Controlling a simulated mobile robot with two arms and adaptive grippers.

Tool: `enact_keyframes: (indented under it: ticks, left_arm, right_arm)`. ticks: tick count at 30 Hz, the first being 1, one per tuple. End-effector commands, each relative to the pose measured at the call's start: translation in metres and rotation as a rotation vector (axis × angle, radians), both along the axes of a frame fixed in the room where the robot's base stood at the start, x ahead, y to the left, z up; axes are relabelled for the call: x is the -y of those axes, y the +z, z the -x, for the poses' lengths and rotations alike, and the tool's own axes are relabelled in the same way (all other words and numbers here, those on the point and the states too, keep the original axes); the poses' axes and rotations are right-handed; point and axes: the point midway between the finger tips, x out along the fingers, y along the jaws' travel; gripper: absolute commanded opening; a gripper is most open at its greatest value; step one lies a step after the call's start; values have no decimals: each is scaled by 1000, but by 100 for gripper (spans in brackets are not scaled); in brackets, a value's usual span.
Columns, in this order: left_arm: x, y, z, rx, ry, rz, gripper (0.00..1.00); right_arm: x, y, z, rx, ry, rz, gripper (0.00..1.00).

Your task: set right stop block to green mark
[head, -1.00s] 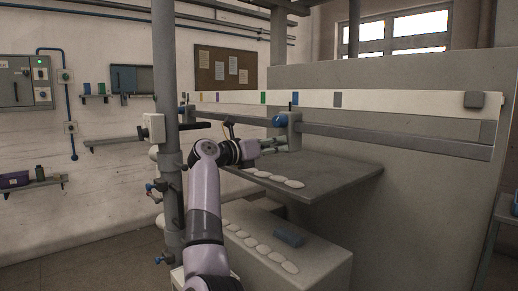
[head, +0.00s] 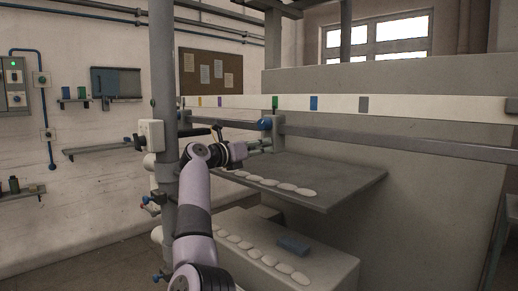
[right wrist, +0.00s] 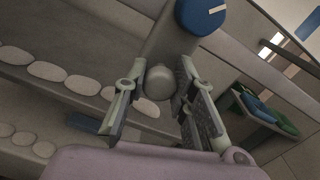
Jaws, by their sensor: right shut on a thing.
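The right stop block (head: 278,127) is a grey block with a blue knob (head: 264,124), and it sits on the grey rail (head: 375,135). It stands just below the green mark (head: 275,102) on the white strip, roughly in line with it. My right gripper (head: 262,146) reaches in from below at the block. In the right wrist view its fingers are closed around a rounded grey stub (right wrist: 160,83) of the block, with the blue knob (right wrist: 201,14) beyond. My left gripper is not in view.
The strip (head: 430,108) also bears yellow, purple, blue (head: 314,103) and grey (head: 364,104) marks. A grey shelf (head: 340,184) with several pale oval pieces lies below the rail. A vertical post (head: 162,75) stands left of my arm.

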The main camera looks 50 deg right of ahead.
Motion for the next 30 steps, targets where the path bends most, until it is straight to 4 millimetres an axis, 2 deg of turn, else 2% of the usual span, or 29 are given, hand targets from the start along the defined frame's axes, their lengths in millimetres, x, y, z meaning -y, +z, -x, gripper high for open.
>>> enact_keyframes:
  ticks: [1,10,20,25,30]
  left_arm:
    - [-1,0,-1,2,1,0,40]
    - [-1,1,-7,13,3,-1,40]
    - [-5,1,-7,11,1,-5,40]
    - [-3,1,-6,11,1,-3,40]
    - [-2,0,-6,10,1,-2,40]
  right_arm:
    - [0,0,0,2,-1,-2,25]
    - [0,0,0,1,-1,-2,45]
    - [-2,0,0,0,-1,-1,46]
    - [-22,-1,-3,0,2,-1,46]
    - [-59,-1,-7,1,3,-2,46]
